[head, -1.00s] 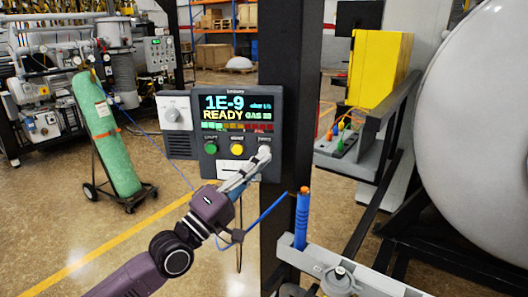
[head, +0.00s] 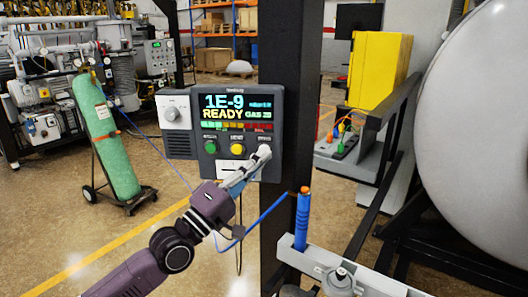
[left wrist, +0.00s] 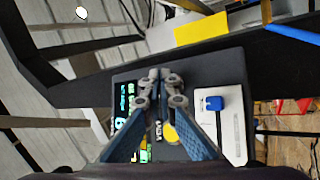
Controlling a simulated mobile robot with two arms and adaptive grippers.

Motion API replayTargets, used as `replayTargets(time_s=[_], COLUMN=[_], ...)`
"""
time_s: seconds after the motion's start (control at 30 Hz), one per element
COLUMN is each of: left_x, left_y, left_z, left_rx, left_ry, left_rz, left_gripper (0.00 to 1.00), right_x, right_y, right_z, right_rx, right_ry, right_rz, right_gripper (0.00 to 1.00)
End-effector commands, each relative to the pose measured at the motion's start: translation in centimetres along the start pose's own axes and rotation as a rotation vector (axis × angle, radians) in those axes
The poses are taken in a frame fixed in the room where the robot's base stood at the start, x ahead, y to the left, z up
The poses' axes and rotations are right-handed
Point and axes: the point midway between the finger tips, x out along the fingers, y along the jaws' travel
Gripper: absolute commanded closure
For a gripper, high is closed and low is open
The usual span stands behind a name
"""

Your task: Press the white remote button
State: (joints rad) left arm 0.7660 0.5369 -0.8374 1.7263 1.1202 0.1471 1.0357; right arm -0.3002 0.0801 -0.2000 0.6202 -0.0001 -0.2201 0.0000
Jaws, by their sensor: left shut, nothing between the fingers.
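The control box (head: 237,108) is on the dark post, its screen reading 1E-9 and READY. Below the screen are a green button (head: 210,146), a yellow button (head: 237,149) and, at the right, the white button (head: 264,149), partly covered by my fingertips. My left gripper (head: 262,154) is shut and empty, its tips at the white button; whether they touch or press it I cannot tell. In the left wrist view the shut fingers (left wrist: 158,82) point at the box face, hiding the white button, with the yellow button (left wrist: 171,134) beside them. My right gripper is not in view.
A grey box with a knob (head: 174,114) adjoins the control box on the left. A blue-handled tool (head: 302,220) stands upright at the lower right on a grey bracket. A green gas cylinder (head: 105,140) stands at left, and a large rounded vessel (head: 480,130) at right.

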Motion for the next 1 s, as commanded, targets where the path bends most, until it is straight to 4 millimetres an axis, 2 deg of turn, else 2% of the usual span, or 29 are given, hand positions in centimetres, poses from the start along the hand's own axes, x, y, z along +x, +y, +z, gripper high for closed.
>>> replayTargets(time_s=[1.0], left_x=[0.51], left_y=[-0.34], left_z=[-0.4], left_rx=[0.0], left_ry=[0.001], left_rz=[0.0], left_gripper=[1.0], right_x=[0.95], right_y=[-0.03], right_z=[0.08], right_rx=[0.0], right_ry=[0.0], right_rz=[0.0], right_gripper=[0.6])
